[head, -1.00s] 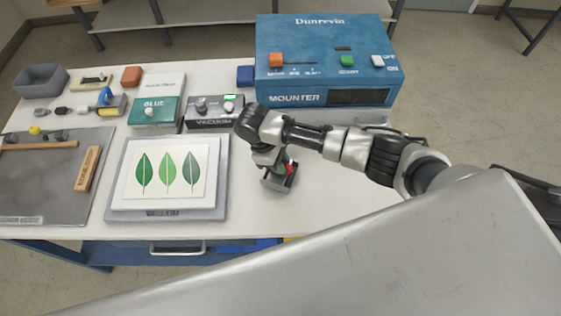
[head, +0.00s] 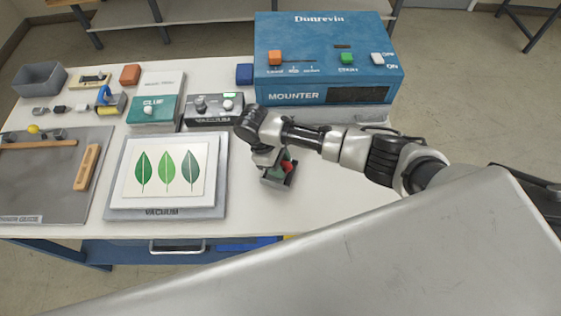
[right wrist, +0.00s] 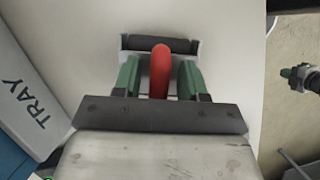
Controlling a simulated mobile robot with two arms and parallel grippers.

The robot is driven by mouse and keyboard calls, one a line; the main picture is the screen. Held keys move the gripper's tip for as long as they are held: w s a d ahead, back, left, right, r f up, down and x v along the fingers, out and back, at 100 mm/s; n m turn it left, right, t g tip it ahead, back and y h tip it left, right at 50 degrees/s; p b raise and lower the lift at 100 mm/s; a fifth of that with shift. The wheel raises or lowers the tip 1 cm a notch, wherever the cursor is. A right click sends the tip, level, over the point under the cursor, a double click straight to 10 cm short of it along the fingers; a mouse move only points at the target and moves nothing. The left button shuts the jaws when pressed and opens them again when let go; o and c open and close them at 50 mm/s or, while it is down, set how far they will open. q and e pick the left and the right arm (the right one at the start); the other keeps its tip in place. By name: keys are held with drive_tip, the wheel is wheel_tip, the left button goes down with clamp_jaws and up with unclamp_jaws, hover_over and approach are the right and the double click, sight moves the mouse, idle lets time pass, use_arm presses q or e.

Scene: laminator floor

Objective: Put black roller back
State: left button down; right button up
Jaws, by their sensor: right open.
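The black roller (right wrist: 160,44) lies on the white tabletop in the right wrist view, crosswise at the top, with its red handle (right wrist: 160,72) pointing down toward my gripper. My right gripper (right wrist: 158,78) is open, with one green finger on each side of the red handle and gaps visible between. In the head view my right gripper (head: 277,171) is low over the table, right of the leaf print. The red handle (head: 287,166) shows there only in part; the black roller is mostly hidden by the gripper. A green-tipped gripper, apparently my left (right wrist: 300,78), hangs at the right of the wrist view.
The blue mounter (head: 325,60) stands behind my right arm. A grey part marked TRAY (right wrist: 32,104) lies left of the gripper in the wrist view. The leaf print (head: 165,170) sits on the vacuum plate at left.

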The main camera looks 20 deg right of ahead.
drive_tip(key=b+v, duration=0.1)
drive_tip(key=v, duration=0.4)
drive_tip(key=shift+r, duration=0.3)
drive_tip(key=p+v, duration=0.1)
drive_tip(key=v, duration=0.6)
drive_tip(key=shift+r, duration=0.3)
drive_tip(key=shift+w, duration=0.1)
